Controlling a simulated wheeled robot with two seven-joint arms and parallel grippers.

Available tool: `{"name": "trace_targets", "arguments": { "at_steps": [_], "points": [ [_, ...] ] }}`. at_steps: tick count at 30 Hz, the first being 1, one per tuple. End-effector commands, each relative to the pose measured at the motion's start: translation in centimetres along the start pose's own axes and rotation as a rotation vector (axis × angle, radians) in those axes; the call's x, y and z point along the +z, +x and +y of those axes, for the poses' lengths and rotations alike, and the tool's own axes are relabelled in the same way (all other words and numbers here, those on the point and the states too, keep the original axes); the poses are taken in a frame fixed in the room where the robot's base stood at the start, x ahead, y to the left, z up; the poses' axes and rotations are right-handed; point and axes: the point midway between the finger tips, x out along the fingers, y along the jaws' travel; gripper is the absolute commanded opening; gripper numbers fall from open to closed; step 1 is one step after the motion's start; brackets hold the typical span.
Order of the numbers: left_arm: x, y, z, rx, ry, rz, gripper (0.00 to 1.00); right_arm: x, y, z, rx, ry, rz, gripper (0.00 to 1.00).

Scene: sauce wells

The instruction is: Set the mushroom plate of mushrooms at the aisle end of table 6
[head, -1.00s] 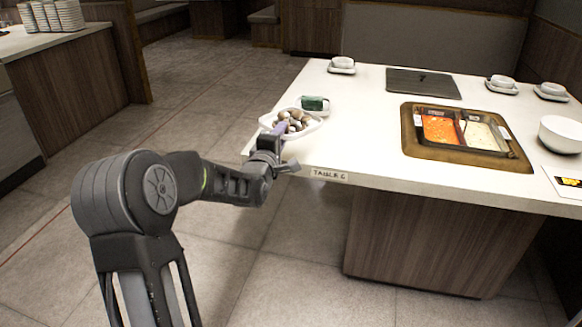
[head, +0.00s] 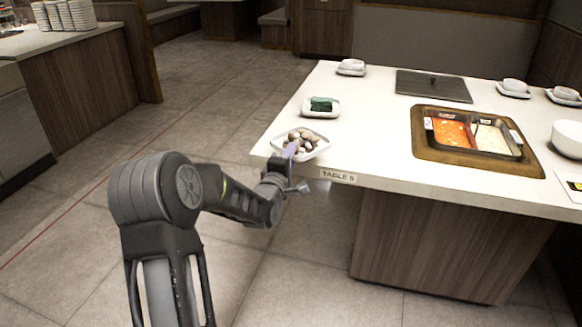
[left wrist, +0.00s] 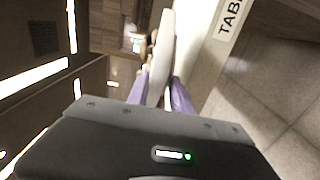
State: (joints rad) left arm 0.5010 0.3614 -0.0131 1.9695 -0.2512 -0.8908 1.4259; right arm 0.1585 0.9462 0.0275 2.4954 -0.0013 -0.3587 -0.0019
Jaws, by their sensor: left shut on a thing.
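A white plate of mushrooms (head: 318,152) is at the near left corner of the table (head: 385,172), whose front edge has a label reading TABLE 6 (head: 338,176). My left gripper (head: 291,150) is shut on the plate's near rim. In the left wrist view the plate (left wrist: 165,45) shows edge-on between the purple fingers (left wrist: 160,92), with the mushrooms partly hidden behind it. The plate looks roughly level at the tabletop; I cannot tell whether it touches. My right gripper is not in view.
A white plate with a dark green item (head: 321,108) stands just behind the mushroom plate. A two-part soup pot (head: 470,140) is set into the table, with a white bowl (head: 568,138) to its right. Stacked plates (head: 65,14) stand on a counter at far left.

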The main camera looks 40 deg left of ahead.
Motion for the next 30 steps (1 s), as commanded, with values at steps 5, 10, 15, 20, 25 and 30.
{"name": "trace_targets", "arguments": {
  "at_steps": [5,10,15,20,25,30],
  "points": [
    [0.0,0.0,-2.4,-0.001,0.000,0.001,0.00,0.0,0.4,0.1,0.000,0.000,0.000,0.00],
    [0.0,0.0,-3.5,0.002,0.000,0.000,0.00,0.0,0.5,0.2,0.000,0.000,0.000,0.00],
    [0.0,0.0,-3.4,0.003,0.000,0.000,0.00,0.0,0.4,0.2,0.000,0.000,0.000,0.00],
    [0.0,0.0,-3.8,0.003,0.000,0.000,0.00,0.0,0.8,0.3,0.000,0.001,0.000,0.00],
    [0.0,0.0,-3.9,-0.001,0.000,0.000,0.36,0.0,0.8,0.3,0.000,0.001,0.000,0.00],
    [0.0,0.0,-3.9,-0.001,0.000,0.000,0.49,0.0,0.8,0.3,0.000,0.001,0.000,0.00]
  ]
}}
